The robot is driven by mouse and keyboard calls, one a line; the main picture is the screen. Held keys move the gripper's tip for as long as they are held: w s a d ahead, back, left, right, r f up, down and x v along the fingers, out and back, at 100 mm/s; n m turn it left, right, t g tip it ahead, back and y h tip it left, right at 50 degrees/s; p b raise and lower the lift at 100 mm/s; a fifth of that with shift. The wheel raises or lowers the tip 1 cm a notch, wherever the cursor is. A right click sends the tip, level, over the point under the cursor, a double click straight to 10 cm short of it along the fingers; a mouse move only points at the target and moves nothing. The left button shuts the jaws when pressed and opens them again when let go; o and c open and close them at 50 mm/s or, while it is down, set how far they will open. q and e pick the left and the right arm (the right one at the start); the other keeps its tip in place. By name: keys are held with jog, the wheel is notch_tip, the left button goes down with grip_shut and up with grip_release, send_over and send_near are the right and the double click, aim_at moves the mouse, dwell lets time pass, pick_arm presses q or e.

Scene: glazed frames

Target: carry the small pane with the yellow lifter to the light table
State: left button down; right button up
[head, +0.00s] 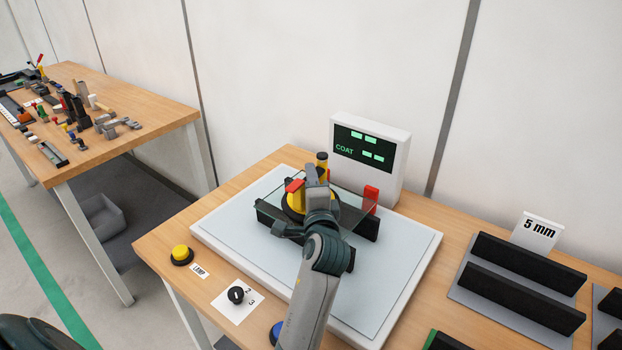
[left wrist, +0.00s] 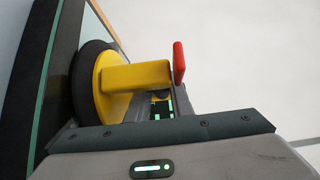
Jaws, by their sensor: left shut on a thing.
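My left gripper (head: 317,188) is shut on the yellow lifter (head: 296,203), over the middle of the light table (head: 232,240). In the left wrist view the lifter's yellow handle (left wrist: 137,77) runs at the jaws, with its black cup (left wrist: 88,80) facing a pane edged in dark and green. A red lever (left wrist: 179,62) stands beside it. The small pane (head: 350,207) is clear glass, seen partly behind my gripper among black bars. My arm hides much of it. I cannot tell whether the pane touches the table. My right gripper is out of view.
A display box (head: 370,155) reading COAT stands behind the light table. A yellow button (head: 180,254) and a knob plate (head: 237,301) are at its left. Black racks (head: 525,290) with a 5 mm sign (head: 538,231) stand right. A cluttered bench (head: 120,100) is far left.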

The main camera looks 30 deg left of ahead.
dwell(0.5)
pick_arm(q)
jog(key=shift+f+b, duration=0.35)
dwell(0.7)
jog(key=c, duration=1.5)
grip_release()
jog(key=shift+s+f, duration=0.1)
jog(key=shift+f, duration=0.3)
jog(key=shift+d, duration=0.1)
